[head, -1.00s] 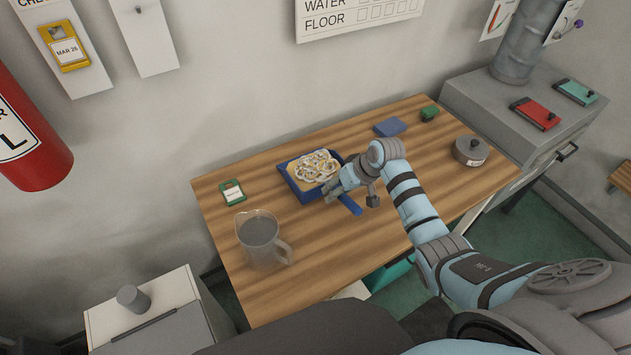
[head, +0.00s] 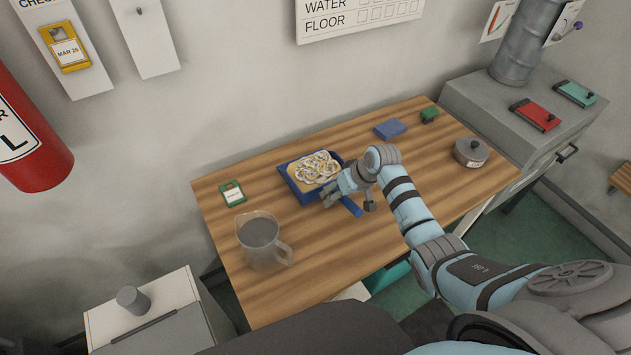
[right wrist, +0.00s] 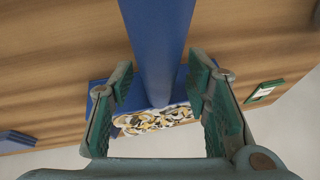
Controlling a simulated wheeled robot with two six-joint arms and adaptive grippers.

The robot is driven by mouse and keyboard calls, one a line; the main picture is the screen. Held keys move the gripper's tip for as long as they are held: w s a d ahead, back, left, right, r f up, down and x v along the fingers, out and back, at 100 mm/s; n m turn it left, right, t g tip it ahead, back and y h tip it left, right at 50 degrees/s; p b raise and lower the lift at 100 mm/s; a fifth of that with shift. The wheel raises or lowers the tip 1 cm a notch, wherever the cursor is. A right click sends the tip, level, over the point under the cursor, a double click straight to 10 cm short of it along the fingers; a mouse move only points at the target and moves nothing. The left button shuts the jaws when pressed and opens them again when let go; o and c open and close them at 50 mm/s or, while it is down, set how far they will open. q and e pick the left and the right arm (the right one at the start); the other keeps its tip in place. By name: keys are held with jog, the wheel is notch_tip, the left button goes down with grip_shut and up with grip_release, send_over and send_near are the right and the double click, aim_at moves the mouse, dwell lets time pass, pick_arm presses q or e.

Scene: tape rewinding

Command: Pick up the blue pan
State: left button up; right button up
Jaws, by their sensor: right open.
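The blue pan (head: 306,197) lies on the wooden table and holds pale, ring-shaped pieces with yellow bits. Its blue handle (head: 352,207) points toward the front right. My right gripper (head: 335,193) is at the pan's front right edge, over the handle, and hides part of it. In the right wrist view, the handle (right wrist: 157,45) runs between the two green-padded fingers of the open gripper (right wrist: 163,95). A gap shows on each side of the handle. The pan's contents (right wrist: 150,122) show beyond it. My left gripper is not in view.
A grey cabinet (head: 500,110) stands at the right. The table's front middle is clear.

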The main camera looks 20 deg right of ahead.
grip_shut()
jog(key=shift+w+r, duration=0.1)
jog(key=shift+r, duration=0.1)
notch_tip(320, 180, up, 20)
jog(key=p, duration=0.1)
jog(key=c, duration=0.7)
grip_release()
jog(key=shift+r, duration=0.1)
grip_shut()
